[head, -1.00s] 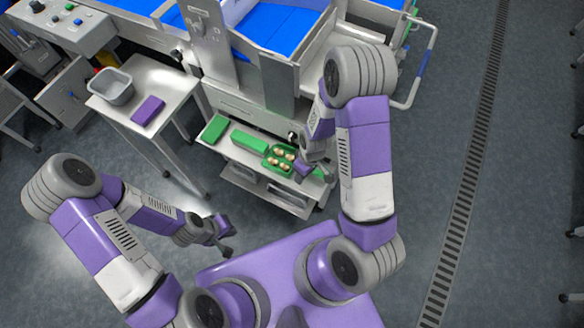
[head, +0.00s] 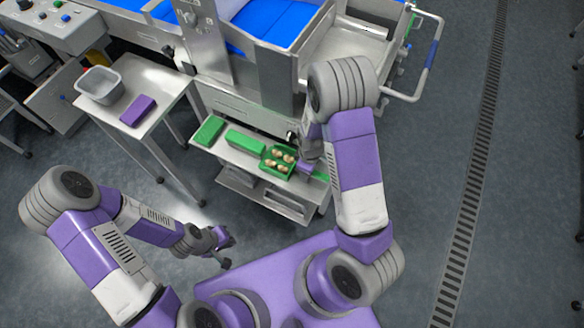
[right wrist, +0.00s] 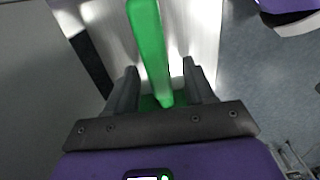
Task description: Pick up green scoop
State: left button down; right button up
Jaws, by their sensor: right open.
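The green scoop (right wrist: 148,45) shows in the right wrist view as a long green bar running down from the top edge to between my right gripper's fingers. My right gripper (right wrist: 160,72) is open, with one finger on each side of the green bar and gaps visible. In the head view a small green end (head: 320,177) shows beside that gripper, and the arm hides much of it. My left gripper (head: 229,252) is open and empty, low over the floor, away from the scoop.
A green tray (head: 264,164) with several round brownish items, a long green box (head: 245,141) and a green block (head: 209,130) stand on the metal shelf (head: 232,154). A side table holds a grey bin (head: 99,86) and a purple block (head: 138,110).

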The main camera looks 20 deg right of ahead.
jog(key=shift+r, duration=0.1)
jog(key=shift+c, duration=0.4)
grip_shut()
jog(key=shift+r, duration=0.1)
